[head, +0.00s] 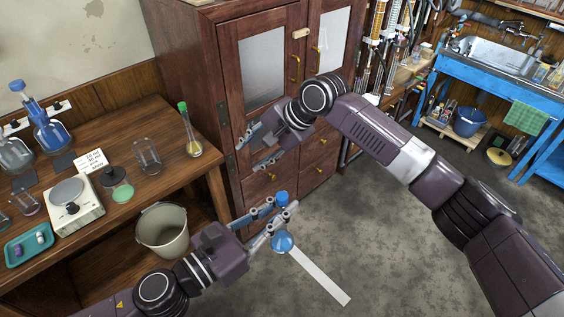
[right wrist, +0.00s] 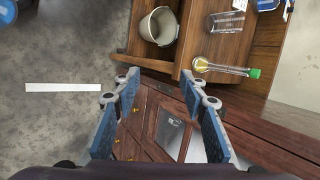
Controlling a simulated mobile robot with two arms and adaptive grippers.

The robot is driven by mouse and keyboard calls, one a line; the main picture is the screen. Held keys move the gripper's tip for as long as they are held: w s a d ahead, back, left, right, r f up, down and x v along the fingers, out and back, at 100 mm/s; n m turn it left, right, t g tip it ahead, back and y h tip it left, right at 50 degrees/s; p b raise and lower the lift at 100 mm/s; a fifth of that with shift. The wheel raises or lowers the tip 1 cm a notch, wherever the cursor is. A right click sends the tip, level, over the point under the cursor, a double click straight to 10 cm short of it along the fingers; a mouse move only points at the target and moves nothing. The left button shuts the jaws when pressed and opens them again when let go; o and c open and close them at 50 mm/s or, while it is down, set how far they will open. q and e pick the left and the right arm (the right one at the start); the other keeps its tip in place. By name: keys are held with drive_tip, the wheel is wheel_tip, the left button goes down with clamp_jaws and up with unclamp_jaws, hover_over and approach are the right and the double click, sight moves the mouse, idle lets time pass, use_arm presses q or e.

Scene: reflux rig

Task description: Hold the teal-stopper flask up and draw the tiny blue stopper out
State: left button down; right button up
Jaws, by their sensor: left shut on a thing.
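My left gripper (head: 284,214) is shut on the neck of a small round flask (head: 283,242) with blue contents. It holds the flask upright in the air over the floor, in front of the cabinet. A small blue stopper (head: 282,197) sits at the top of the flask, above the fingers. The fingers hide most of the neck. My right gripper (head: 262,147) is open and empty in front of the cabinet doors, up and left of the flask in the head view. Its spread fingers also show in the right wrist view (right wrist: 161,90), with nothing between them.
The wooden table (head: 140,112) at left bears a green-stoppered flask (head: 193,147) with yellow liquid, a beaker (head: 147,157), a scale (head: 74,209) and a teal tray (head: 30,246). A bucket (head: 162,230) stands below. A white strip (head: 320,277) shows against the clear floor.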

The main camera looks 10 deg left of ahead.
drive_tip(key=s+d+r+g+h, duration=0.1)
drive_tip(key=s+r+g+h, duration=0.15)
drive_tip(key=s+r, duration=0.6)
wheel_tip(320, 180, up, 5)
drive_tip(key=m+h, duration=0.2)
drive_tip(key=h, duration=0.3)
hover_over(282, 196)
drive_tip(key=shift+r+t, duration=0.15)
drive_tip(key=shift+t, duration=0.1)
drive_tip(key=shift+f, duration=3.45)
clamp_jaws()
drive_tip(key=shift+r, duration=0.15)
